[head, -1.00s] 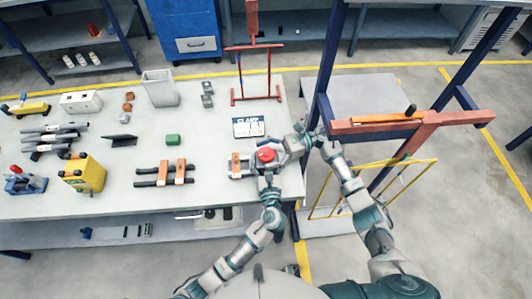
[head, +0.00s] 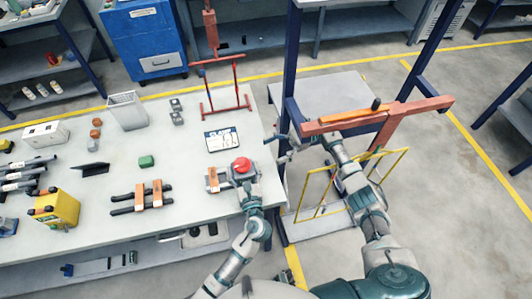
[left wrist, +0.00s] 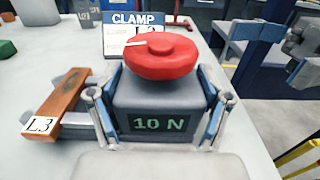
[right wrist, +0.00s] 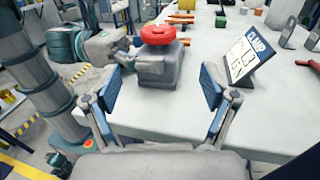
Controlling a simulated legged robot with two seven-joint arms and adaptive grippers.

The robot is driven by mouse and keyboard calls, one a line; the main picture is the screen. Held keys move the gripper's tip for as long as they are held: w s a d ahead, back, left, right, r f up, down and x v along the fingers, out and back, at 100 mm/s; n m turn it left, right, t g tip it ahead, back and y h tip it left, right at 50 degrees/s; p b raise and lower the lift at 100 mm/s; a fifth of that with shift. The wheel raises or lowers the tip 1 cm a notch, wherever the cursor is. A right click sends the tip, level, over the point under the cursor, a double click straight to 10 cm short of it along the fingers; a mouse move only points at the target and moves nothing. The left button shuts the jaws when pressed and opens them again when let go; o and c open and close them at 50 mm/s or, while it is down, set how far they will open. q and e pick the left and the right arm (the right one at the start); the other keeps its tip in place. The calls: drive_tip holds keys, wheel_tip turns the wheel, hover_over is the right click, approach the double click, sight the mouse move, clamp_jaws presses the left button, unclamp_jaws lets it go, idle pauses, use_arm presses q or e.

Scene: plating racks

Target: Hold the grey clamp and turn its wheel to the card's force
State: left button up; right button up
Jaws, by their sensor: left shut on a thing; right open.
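The grey clamp (left wrist: 155,92) with a red wheel (left wrist: 163,55) stands near the table's right edge. Its display (left wrist: 160,124) reads 10 N. My left gripper (left wrist: 162,112) is shut on the clamp body, one finger on each side. The red wheel also shows in the head view (head: 242,166).
Similar blocks (head: 142,196), a green block (head: 146,161) and a yellow box (head: 54,206) lie further left. A blue rack post (head: 294,65) and yellow frame (head: 350,183) stand to the right.

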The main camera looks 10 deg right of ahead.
sight(243, 163)
drive_tip(key=shift+s+d+m+t, duration=0.2)
drive_tip(key=shift+s+m+t, duration=0.1)
drive_tip(key=shift+t, duration=0.2)
drive_tip(key=shift+s+r, duration=0.15)
drive_tip(key=shift+s, duration=0.05)
drive_tip(key=a, duration=0.4)
drive_tip(key=s+a, duration=0.1)
drive_tip(key=a, duration=0.2)
drive_tip(key=s+a, duration=0.1)
drive_tip(key=a, duration=0.3)
drive_tip(key=shift+a, duration=0.35)
drive_tip(key=c, duration=1.2)
drive_tip(key=shift+m+t, duration=0.4)
drive_tip(key=shift+t, duration=0.2)
